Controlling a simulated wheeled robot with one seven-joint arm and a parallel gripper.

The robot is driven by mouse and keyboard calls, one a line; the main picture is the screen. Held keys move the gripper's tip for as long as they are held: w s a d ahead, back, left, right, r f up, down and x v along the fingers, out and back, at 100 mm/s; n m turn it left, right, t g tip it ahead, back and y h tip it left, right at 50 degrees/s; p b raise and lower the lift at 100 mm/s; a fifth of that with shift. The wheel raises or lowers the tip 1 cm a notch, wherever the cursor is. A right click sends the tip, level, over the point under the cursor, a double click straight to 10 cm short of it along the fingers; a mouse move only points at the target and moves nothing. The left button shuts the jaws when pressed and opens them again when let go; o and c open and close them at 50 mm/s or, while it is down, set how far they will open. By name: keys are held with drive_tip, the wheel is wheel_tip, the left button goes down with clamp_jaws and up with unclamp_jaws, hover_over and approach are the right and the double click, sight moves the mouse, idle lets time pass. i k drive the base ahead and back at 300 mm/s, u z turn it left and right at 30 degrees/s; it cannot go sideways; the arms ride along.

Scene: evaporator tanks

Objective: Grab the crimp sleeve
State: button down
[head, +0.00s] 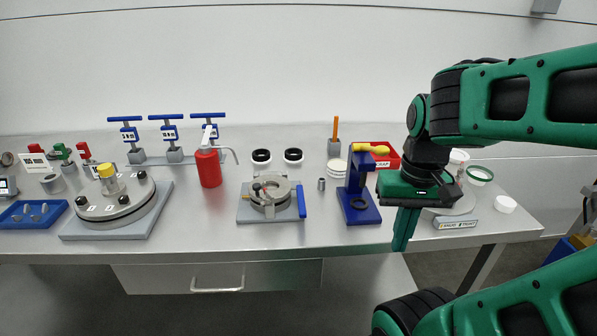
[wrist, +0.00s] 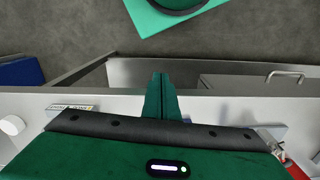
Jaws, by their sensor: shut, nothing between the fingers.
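A small grey metal cylinder (head: 321,184), which looks like the crimp sleeve, stands upright on the bench between the round clamp fixture and the blue press in the head view. I do not make it out in the wrist view. My gripper (head: 402,242) points down at the bench's front edge, right of the blue press and well right of the cylinder. Its green fingers also show in the wrist view (wrist: 160,80). They are together and empty.
The blue press (head: 361,197) with a yellow handle stands between my gripper and the cylinder. The clamp fixture (head: 270,205) with a blue lever is left of the cylinder. A red bin (head: 385,160) and a labelled block (head: 455,223) are near my arm. Bench in front of the cylinder is clear.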

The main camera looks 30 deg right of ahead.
sight(322, 180)
drive_tip(key=u, duration=1.15)
drive_tip(key=k, duration=0.3)
drive_tip(key=z, duration=1.8)
drive_tip(key=i, duration=0.5)
drive_tip(key=z, duration=0.15)
